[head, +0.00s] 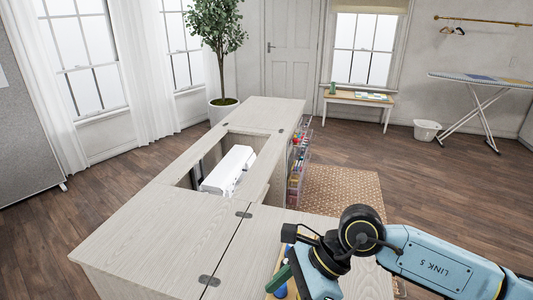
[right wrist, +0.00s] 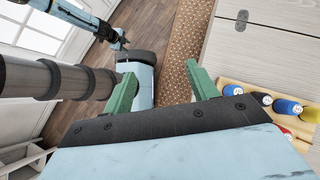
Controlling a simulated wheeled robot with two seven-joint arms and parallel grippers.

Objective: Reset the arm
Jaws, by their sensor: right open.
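My right arm, light blue with black joints, comes in from the lower right of the head view. Its right gripper (head: 283,278) has green fingers and hangs over the near right part of the cabinet, beside a wooden tray of spools. In the right wrist view the right gripper (right wrist: 159,70) is open, its two green fingers wide apart with nothing between them. Another light-blue arm of mine shows at the upper left of that view; its dark end (right wrist: 121,41) is too small to read. No left gripper shows in the head view.
The pale wooden cabinet (head: 165,226) has a recess with a white sewing machine (head: 229,170). In the right wrist view, blue, red and yellow spools stand in a wooden tray (right wrist: 233,88) right of the fingers. A patterned rug (head: 345,187) and open floor lie beyond.

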